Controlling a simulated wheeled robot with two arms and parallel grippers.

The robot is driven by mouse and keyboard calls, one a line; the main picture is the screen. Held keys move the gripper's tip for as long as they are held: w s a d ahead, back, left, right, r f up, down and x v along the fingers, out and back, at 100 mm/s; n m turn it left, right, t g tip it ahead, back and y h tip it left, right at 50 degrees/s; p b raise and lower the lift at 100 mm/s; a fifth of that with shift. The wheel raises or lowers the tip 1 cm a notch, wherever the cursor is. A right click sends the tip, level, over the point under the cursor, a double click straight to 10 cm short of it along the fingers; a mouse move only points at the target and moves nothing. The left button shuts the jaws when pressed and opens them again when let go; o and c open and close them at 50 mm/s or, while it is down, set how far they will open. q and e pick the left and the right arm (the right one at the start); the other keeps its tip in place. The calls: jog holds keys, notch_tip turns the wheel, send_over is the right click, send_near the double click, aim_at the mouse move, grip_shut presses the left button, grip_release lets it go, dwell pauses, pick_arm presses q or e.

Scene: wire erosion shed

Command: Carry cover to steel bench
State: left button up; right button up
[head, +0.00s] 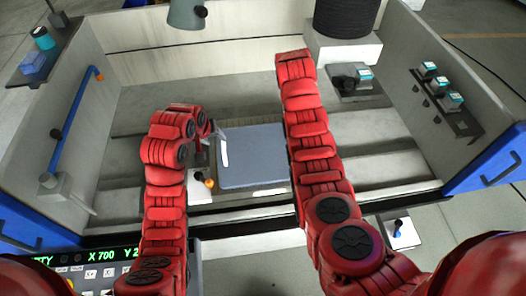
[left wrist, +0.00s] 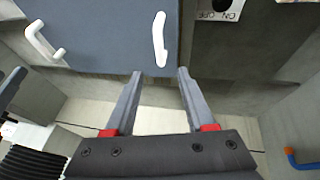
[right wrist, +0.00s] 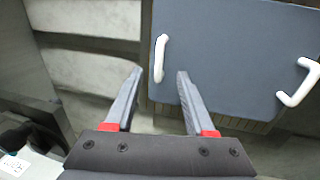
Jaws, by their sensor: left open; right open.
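The cover is a flat blue-grey panel (head: 252,158) lying in the middle of the machine tank, between my two arms. It has white handles at opposite sides. In the left wrist view, one white handle (left wrist: 159,40) is just ahead of my open, empty left gripper (left wrist: 160,75). The far handle (left wrist: 40,40) shows at upper left. In the right wrist view, a white handle (right wrist: 160,58) is just ahead of my open, empty right gripper (right wrist: 160,75). In the head view the right gripper is hidden behind its arm. I do not recognise a steel bench.
The tank has a left wall with a blue pipe (head: 77,105) and a right wall with a shelf of small teal-topped boxes (head: 440,85). A black spool (head: 345,18) stands at the back right. A switch with an orange knob (head: 208,182) is near the cover's left front.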

aim_at(223, 145)
pick_arm(q)
jog(key=x, duration=1.1)
jog(key=shift+f, duration=0.25)
pick_arm(e)
jog(key=f, duration=0.3)
jog(key=d+f, duration=0.1)
jog(key=f, duration=0.3)
jog(key=d+f, duration=0.1)
jog(key=f, duration=0.3)
jog(key=shift+w+d+f, duration=0.1)
jog(key=shift+d+f, duration=0.05)
pick_arm(q)
jog(key=shift+c, duration=0.3)
pick_arm(e)
jog(key=shift+c, duration=0.3)
pick_arm(q)
grip_shut()
pick_arm(e)
grip_shut()
pick_arm(q)
jog(key=shift+r, duration=0.1)
